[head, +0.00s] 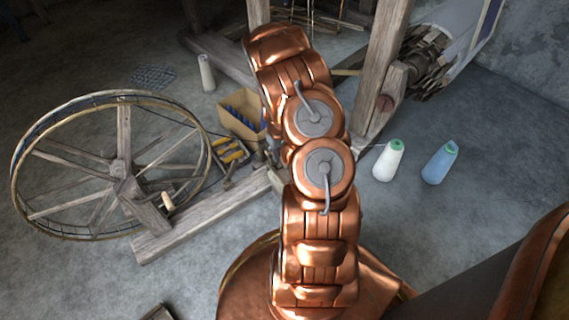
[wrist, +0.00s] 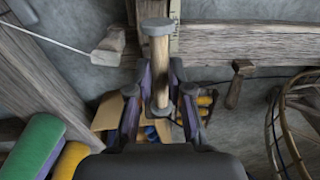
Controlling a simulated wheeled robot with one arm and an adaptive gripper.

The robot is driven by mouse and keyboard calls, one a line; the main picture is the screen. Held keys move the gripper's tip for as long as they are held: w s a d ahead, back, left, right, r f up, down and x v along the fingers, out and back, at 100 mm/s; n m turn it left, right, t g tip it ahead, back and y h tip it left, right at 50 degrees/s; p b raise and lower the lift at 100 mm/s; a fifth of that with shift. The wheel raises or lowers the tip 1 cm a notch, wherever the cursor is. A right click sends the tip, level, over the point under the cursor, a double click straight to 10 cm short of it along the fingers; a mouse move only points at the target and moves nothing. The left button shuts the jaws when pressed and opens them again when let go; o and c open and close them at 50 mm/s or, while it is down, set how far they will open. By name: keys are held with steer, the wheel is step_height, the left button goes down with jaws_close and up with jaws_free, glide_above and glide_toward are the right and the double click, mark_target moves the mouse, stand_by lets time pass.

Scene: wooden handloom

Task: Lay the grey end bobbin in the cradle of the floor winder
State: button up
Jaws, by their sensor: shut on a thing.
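The grey end bobbin (wrist: 160,55) has a pale wooden shaft and grey end discs. In the wrist view my gripper (wrist: 160,91) is shut on its shaft, one finger on each side. The bobbin's near disc faces the camera, and its lower end lies between the fingers. The floor winder has a large spoked wheel (head: 123,160) and a wooden base beam (head: 205,218) in the head view. The beam (wrist: 255,45) crosses the top of the wrist view, beyond the bobbin. My arm hides the beam's right end in the head view, so I cannot clearly make out the cradle.
A cardboard box (head: 235,123) of blue bobbins and a group of yellow bobbins (head: 232,152) lie behind the beam. A white cone (head: 388,160) and a blue cone (head: 440,163) stand right of my arm. Another pale cone (head: 206,73) stands at the back. The loom post (head: 385,50) rises behind.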

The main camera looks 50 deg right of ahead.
steer(key=shift+s+d+f+b, duration=0.15)
steer(key=shift+s+f+b, duration=0.25)
steer(key=shift+f, duration=0.65)
steer(key=shift+s+d+f+b, duration=0.1)
steer(key=shift+s+f+b, duration=0.3)
steer(key=shift+f, duration=0.65)
steer(key=shift+s+d+f+b, duration=0.15)
steer(key=shift+s+f+b, duration=0.25)
steer(key=shift+f, duration=0.65)
steer(key=shift+w+f, duration=0.15)
steer(key=shift+f, duration=1.35)
steer(key=o, duration=0.8)
steer(key=shift+o, duration=0.2)
step_height(320, 180, up, 12)
